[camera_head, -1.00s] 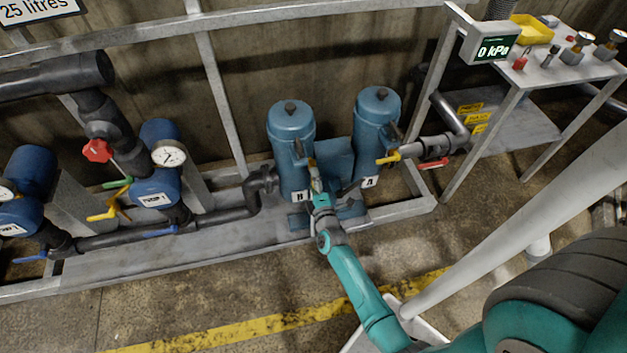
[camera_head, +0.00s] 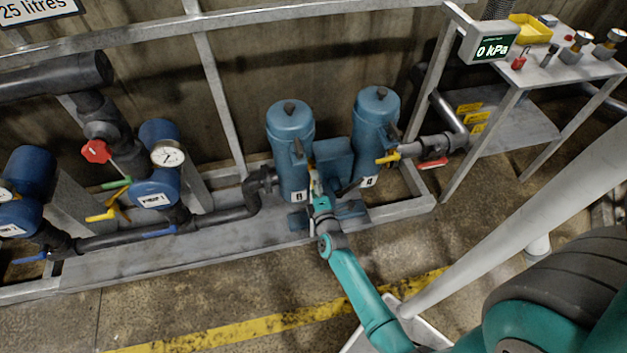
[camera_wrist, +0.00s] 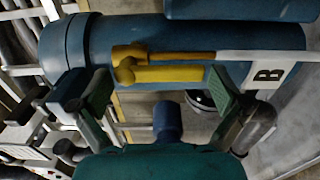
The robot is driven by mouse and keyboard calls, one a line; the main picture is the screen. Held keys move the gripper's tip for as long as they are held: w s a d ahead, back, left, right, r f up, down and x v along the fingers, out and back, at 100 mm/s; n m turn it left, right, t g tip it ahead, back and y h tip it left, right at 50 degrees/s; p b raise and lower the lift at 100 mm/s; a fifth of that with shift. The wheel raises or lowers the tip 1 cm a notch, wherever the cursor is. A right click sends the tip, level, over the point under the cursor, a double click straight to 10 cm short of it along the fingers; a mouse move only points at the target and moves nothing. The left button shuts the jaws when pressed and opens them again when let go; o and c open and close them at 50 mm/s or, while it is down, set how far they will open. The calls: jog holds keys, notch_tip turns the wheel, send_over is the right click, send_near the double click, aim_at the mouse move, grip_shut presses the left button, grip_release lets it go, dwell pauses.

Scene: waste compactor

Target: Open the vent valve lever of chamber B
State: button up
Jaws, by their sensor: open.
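Chamber B is an upright blue cylinder (camera_head: 290,125) with a white B label (camera_head: 298,196) near its foot. In the wrist view, chamber B (camera_wrist: 200,34) lies across the top and its label (camera_wrist: 268,74) is at the right. The yellow lever (camera_wrist: 165,74) lies along the cylinder, its rounded hub at the left. My gripper (camera_wrist: 160,92) is open, with one dark-green finger either side of the lever's span. I cannot tell whether either finger touches it. In the head view, my gripper (camera_head: 317,178) is in front of chamber B and largely hides the lever.
Chamber A (camera_head: 377,120) stands close to the right, with its own yellow lever (camera_head: 388,158). A red lever (camera_head: 433,163) is on the pipe beyond. Black piping (camera_head: 225,213) runs to the left. The grey frame's front rail (camera_head: 200,258) lies below. A display (camera_head: 490,45) reads 0 kPa.

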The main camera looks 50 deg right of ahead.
jog(key=v, duration=1)
jog(key=shift+s+a, duration=0.25)
jog(key=shift+s, duration=0.05)
jog(key=s+a+r+m+t+y, duration=0.1)
jog(key=s+a+r+m+y, duration=0.25)
jog(key=s+a, duration=0.4)
jog(key=s+a+r+m+y, duration=0.2)
jog(key=s+a+r, duration=0.2)
jog(key=s+a, duration=0.4)
jog(key=s+a+r+m+y, duration=0.2)
jog(key=s+r+m, duration=0.1)
jog(key=s+r, duration=0.3)
jog(key=s+a+r+m+g+y, duration=0.1)
jog(key=s+a+r+m+y, duration=0.1)
jog(key=s+r, duration=0.4)
notch_tip(320, 180, up, 3)
jog(key=shift+a+f+m, duration=0.25)
jog(key=shift+a+m, duration=0.2)
jog(key=shift+a, duration=0.15)
